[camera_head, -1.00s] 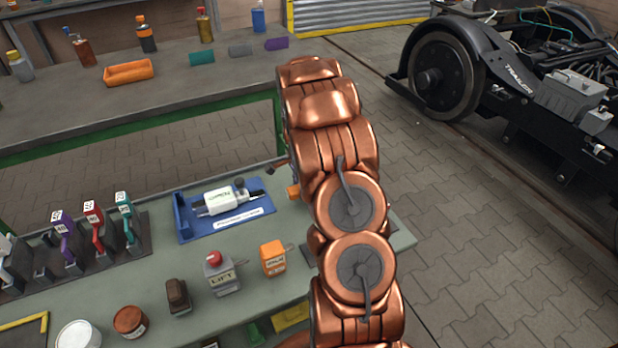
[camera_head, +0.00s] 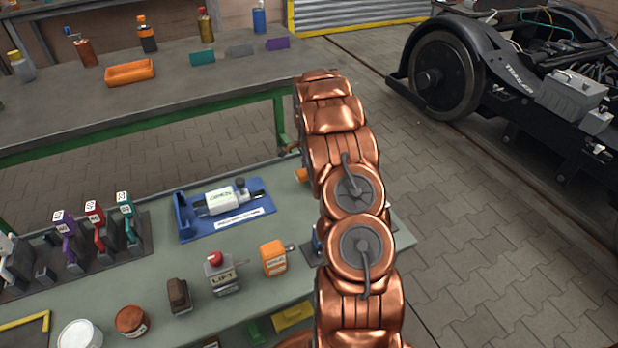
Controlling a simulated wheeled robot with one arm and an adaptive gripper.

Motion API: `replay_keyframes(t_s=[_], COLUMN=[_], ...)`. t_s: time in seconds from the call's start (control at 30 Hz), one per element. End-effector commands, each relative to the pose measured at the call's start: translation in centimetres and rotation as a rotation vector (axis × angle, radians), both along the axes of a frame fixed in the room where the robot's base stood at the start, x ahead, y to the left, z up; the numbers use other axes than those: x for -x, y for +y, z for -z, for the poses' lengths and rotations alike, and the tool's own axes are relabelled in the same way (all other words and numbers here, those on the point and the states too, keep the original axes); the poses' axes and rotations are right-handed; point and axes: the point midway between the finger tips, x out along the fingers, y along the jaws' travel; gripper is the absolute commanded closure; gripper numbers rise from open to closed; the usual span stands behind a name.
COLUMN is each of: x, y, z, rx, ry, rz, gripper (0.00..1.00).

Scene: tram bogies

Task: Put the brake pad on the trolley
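I cannot make out a brake pad for certain. A small dark brown block (camera_head: 178,296) lies on the near grey-green bench top (camera_head: 150,262), but I cannot tell what it is. No thing in view can be named as the trolley with certainty. My copper arm rises through the middle of the view, over the right part of the near bench. My gripper does not show; the arm's far end is hidden behind its own links. Whether it holds anything cannot be seen.
A blue tray (camera_head: 184,222) with a white device, a lift control box (camera_head: 222,275), an orange box (camera_head: 273,258) and cans share the near bench. A far bench (camera_head: 60,110) stands behind. A bogie (camera_head: 520,85) stands right, with free paved floor before it.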

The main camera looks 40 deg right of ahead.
Motion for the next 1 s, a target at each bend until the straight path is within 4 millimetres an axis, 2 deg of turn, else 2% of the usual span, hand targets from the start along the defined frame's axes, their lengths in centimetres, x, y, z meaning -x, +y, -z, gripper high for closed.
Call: replay_keyframes(t_s=[0.07,0.33,0.73,0.77,0.9,1.0], x=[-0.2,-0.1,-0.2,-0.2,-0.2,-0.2], y=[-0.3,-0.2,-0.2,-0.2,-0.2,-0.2], z=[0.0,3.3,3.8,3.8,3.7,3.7], rx=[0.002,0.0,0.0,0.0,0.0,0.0], ry=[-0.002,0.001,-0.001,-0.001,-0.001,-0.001], rz=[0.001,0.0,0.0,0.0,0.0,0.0], gripper=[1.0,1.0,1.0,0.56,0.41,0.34])
